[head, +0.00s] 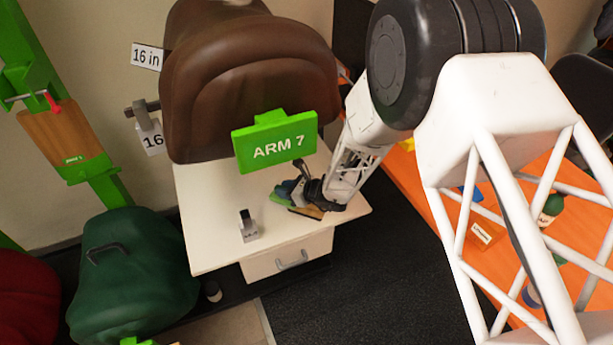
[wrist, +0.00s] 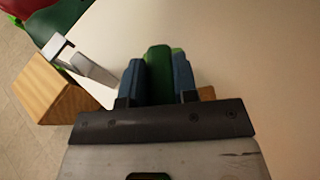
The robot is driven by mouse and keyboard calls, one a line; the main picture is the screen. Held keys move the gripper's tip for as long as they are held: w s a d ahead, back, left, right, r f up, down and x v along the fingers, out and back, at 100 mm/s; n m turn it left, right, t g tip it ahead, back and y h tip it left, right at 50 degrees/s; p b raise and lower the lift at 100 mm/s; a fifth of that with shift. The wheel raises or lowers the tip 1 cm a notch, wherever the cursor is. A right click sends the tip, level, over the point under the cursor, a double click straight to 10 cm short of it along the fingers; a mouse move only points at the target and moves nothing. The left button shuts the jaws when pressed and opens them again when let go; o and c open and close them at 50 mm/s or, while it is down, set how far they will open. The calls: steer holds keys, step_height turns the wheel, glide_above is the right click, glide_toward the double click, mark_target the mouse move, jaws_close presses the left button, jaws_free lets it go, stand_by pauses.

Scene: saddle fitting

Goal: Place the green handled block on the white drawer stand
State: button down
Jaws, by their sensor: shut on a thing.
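My gripper (head: 307,195) is low over the right part of the white drawer stand's top (head: 215,195). It is shut on the green handled block, whose green part (wrist: 158,72) shows between the two blue fingers in the wrist view. In the head view the fingers and wrist hide most of the block, and a thin wood-coloured edge (head: 306,213) shows below them. I cannot tell whether the block touches the top. The stand's top also fills much of the wrist view (wrist: 260,60).
A small metal bracket (head: 248,228) stands on the top, left of my gripper. A brown saddle (head: 235,75) with a green "ARM 7" sign (head: 275,140) rises behind. A dark green saddle (head: 130,285) is at left.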

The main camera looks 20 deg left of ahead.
steer(key=shift+n+g, duration=0.4)
steer(key=shift+g, duration=0.1)
steer(key=s+a, duration=0.1)
steer(key=s+a+f, duration=0.1)
steer(key=s, duration=0.1)
steer(key=shift+s+a, duration=0.1)
steer(key=shift+s, duration=0.15)
steer(key=shift+f, duration=0.1)
steer(key=shift+f, duration=3.25)
steer(key=shift+f, duration=0.55)
steer(key=c, duration=0.8)
jaws_free()
steer(key=shift+v, duration=3.9)
